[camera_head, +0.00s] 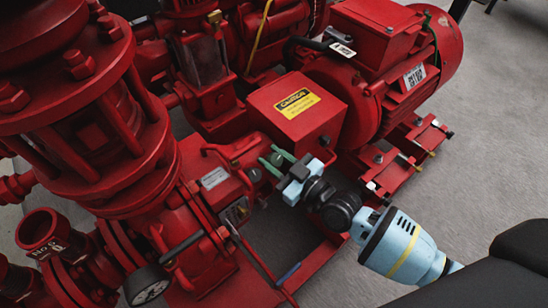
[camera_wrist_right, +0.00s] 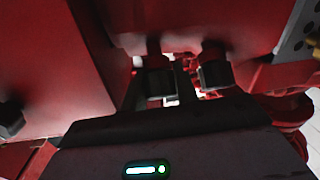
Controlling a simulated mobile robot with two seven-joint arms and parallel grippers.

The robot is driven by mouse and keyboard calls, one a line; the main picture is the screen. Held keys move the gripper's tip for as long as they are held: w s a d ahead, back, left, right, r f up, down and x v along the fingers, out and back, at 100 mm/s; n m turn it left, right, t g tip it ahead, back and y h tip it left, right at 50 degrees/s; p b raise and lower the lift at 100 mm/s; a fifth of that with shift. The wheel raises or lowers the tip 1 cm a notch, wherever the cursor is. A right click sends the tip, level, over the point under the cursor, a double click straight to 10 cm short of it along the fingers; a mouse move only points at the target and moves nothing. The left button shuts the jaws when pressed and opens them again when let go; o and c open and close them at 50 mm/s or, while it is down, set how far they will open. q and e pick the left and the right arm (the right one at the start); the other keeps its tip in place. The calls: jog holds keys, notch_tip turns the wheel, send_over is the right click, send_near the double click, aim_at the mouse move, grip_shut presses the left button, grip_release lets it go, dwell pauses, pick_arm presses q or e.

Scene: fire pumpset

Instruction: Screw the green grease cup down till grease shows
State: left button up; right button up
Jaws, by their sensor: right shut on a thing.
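My right gripper (camera_head: 272,157) reaches in from the lower right, with its pale green fingers against the red pump housing. It is shut on a small darker green piece (camera_head: 277,160), which I take for the grease cup; the fingers hide most of it. In the right wrist view a short, dark, shadowed cylinder (camera_wrist_right: 157,82) sits between the fingers under a red part. Its colour is hard to tell there, and no grease can be made out. My left gripper is not in view.
A second dark cylinder (camera_wrist_right: 214,72) hangs beside the held one. A red box with a yellow caution label (camera_head: 295,102) stands just behind the gripper. The grey floor (camera_head: 480,170) is clear at right.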

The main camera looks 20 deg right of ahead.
jog(key=shift+r+m+h+p, duration=0.15)
jog(key=shift+m+h+p, duration=0.35)
jog(key=shift+m+p, duration=0.25)
jog(key=m+t+h+p, duration=0.1)
jog(key=m+h+p, duration=0.3)
jog(key=m, duration=0.1)
jog(key=shift+a+r+t, duration=0.1)
jog(key=shift+t, duration=0.3)
jog(key=m+h+p, duration=0.2)
jog(key=m, duration=0.1)
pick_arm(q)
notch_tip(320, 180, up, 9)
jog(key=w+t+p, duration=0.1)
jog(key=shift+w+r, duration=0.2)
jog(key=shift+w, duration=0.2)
pick_arm(e)
jog(key=shift+f+m+h, duration=0.2)
jog(key=shift+m+h, duration=0.7)
jog(key=shift+m, duration=0.25)
jog(key=o, duration=0.7)
jog(key=shift+f, duration=0.1)
